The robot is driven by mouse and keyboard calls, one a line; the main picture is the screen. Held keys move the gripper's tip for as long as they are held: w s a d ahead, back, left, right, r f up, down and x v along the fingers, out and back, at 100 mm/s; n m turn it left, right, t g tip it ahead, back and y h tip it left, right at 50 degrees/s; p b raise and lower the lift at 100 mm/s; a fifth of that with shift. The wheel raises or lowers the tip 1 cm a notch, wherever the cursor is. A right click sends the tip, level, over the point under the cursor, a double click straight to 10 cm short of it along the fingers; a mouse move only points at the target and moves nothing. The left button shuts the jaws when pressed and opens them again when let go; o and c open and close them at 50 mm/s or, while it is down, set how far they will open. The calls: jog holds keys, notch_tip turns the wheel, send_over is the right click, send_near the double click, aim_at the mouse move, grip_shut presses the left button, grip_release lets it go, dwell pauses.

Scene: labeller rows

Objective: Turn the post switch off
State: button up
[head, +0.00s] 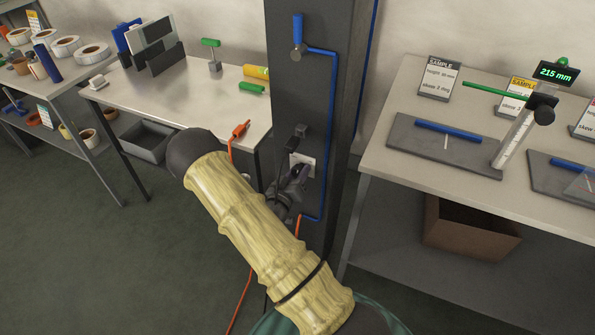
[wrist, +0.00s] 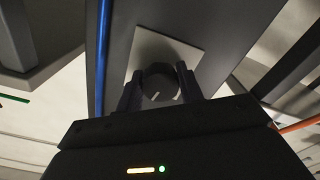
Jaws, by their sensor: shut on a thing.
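The post switch is a dark round knob (wrist: 160,84) with a short white mark near its rim. It sits on a pale square plate (wrist: 186,50), which also shows in the head view (head: 308,164) partly behind my gripper, on the dark post (head: 312,88). My gripper (wrist: 160,74) has one finger on each side of the knob and is shut on it. In the head view my gripper (head: 297,178) reaches the plate from the front. The knob is hidden there. The mark points down and slightly left in the wrist view.
A blue pipe (head: 320,125) with a blue-handled valve (head: 297,30) runs down the post close to the plate. An orange cable with a plug (head: 241,128) hangs at the left. Benches stand left (head: 190,105) and right (head: 385,165) of the post.

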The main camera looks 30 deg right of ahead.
jog(key=n+p, duration=0.1)
jog(key=n, duration=0.4)
jog(key=shift+r+n, duration=0.1)
jog(key=shift+n, duration=0.2)
jog(key=n+p, duration=0.1)
jog(key=n, duration=0.4)
jog(key=shift+n, duration=0.4)
jog(key=o, duration=1)
jog(key=v, duration=1.7)
jog(key=shift+s+a, duration=0.2)
